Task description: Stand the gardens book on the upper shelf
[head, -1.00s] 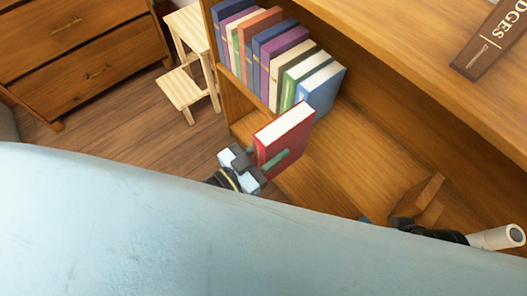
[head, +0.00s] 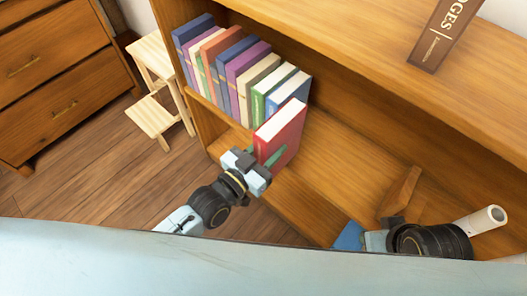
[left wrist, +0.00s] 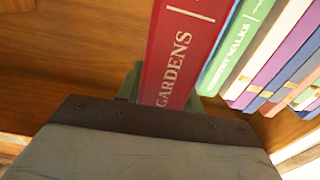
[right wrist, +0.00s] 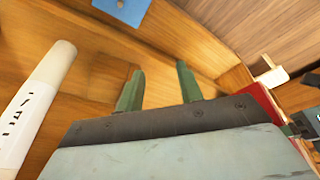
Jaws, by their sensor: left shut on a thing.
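The red gardens book (head: 284,134) is upright at the near right end of a row of books. Its spine, lettered GARDENS, shows in the left wrist view (left wrist: 180,55). My left gripper (head: 262,166) is shut on its lower spine side; a green finger shows on its cover. The book stands out in front of the row, beside a blue-covered book (head: 290,92); I cannot tell whether they touch or whether its base rests on the shelf (head: 325,180). My right gripper (right wrist: 158,82) is open and empty, low over the wooden shelving; its fingers are hidden in the head view.
A slanted wooden piece (head: 400,192) and a white tube (head: 482,220) lie right of the book, near my right arm. A brown book (head: 445,32) is on the unit's top. A step stool (head: 155,115) and drawers (head: 60,80) stand left. Bare shelf lies right of the book.

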